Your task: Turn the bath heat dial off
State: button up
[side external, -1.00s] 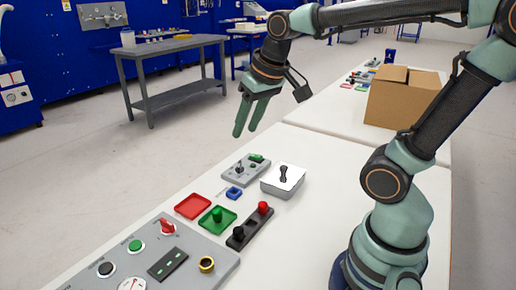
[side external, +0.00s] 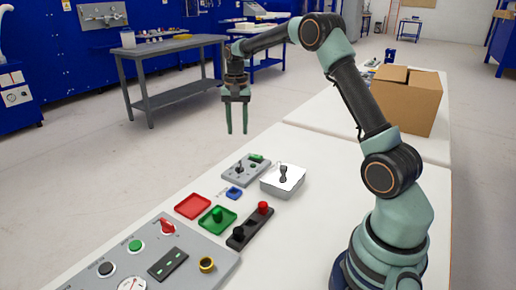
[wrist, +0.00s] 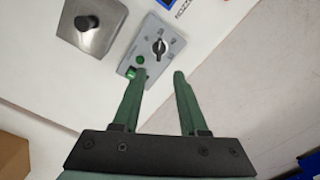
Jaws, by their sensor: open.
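The heat dial (wrist: 160,46) is a black knob with a pale pointer mark on a small grey panel (wrist: 172,58), with tiny labels around it too small to read. A green button (wrist: 131,72) sits on the same panel. In the side view the dial (side external: 240,168) stands on the panel beside a silver bath box (side external: 270,187) with a black-knobbed lid. My gripper (side external: 237,131) is open and empty, fingers pointing down, well above the table and apart from the panel. In the wrist view my gripper (wrist: 160,78) shows its two green fingers below the dial.
A red tray (side external: 193,206), a green tray (side external: 228,223), a blue piece (side external: 234,193) and a black strip with red and black knobs (side external: 250,228) lie nearer. A larger control panel (side external: 205,246) is at the front. A cardboard box (side external: 408,105) stands at the back right.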

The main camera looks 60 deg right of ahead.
aim_at(239, 164)
notch_tip(239, 164, down, 12)
jog(key=shift+d+f, duration=0.15)
jog(key=shift+f, duration=0.1)
dwell(0.4)
grip_shut()
